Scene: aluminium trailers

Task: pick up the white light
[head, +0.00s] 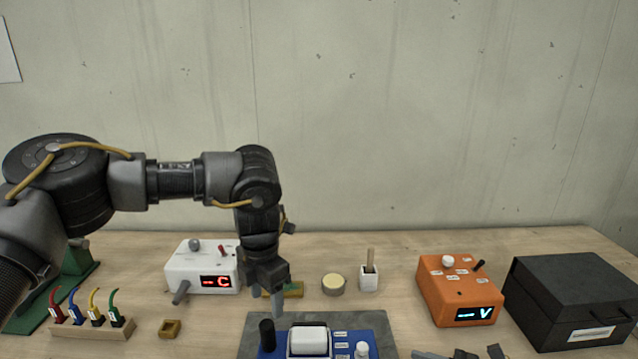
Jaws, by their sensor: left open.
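A blue device (378,335) stands on a dark grey mat (262,322) at the bottom centre. It carries a white rounded block (308,341), a black knob (267,335) and a small white round-topped piece (361,349). Which white part is the light I cannot tell for certain. My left gripper (278,302) is open and points down just above the back left of the blue device, apart from the white block. Dark parts of my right gripper (462,354) show at the bottom edge, mostly cut off.
A white meter (190,265) and an orange meter (440,297) stand left and right. A black case (560,280) is at far right. A clip rack (95,327) and small wooden block (170,328) are left. A round tin (333,285) and white brush cup (369,280) stand behind.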

